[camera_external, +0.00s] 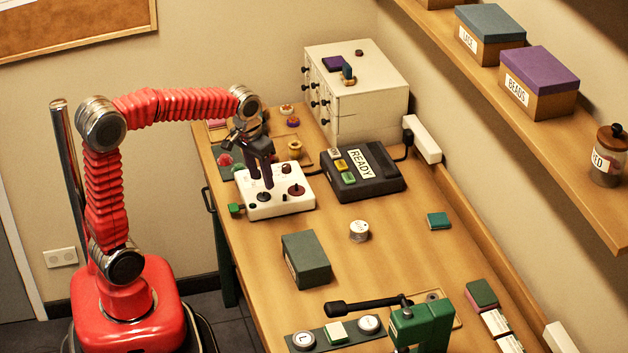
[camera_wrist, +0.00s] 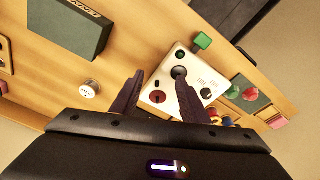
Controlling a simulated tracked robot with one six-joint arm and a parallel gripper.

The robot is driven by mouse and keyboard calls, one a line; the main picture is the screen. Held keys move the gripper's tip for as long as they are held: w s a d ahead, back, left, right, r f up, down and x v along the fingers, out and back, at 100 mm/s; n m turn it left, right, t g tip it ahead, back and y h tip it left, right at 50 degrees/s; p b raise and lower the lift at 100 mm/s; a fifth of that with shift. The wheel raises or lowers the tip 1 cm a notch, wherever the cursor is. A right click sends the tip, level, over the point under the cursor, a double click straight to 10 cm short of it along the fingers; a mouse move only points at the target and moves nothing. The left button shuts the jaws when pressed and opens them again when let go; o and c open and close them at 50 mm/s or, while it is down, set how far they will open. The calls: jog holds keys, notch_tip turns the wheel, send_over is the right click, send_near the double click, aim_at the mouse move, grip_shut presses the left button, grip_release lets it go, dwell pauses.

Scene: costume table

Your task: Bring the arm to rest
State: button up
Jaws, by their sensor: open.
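My red, ribbed arm reaches over the far left part of the table, with its base standing on the floor to the left. My gripper (camera_external: 262,180) points down just above a white control box (camera_external: 280,205) with dark round knobs and a green knob at its side. In the wrist view my gripper (camera_wrist: 155,100) has its two dark fingers spread apart, with the white box (camera_wrist: 170,82) showing between and beyond them. Nothing is held. Whether a fingertip touches the box cannot be told.
A black box with a READY label (camera_external: 362,172) stands right of the white box. Behind it is a white drawer cabinet (camera_external: 357,95). A dark green box (camera_external: 306,258), a white tin (camera_external: 359,231) and a green press (camera_external: 420,322) stand nearer. The table's middle right is mostly clear.

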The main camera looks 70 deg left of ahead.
jog(key=s+d+r+m+t, duration=0.1)
jog(key=s+d+m+t, duration=0.2)
jog(key=s+d, duration=1.2)
jog(key=shift+s+d+r+m+t+h, duration=0.25)
jog(key=shift+s+m+t, duration=0.2)
jog(key=shift+m, duration=0.55)
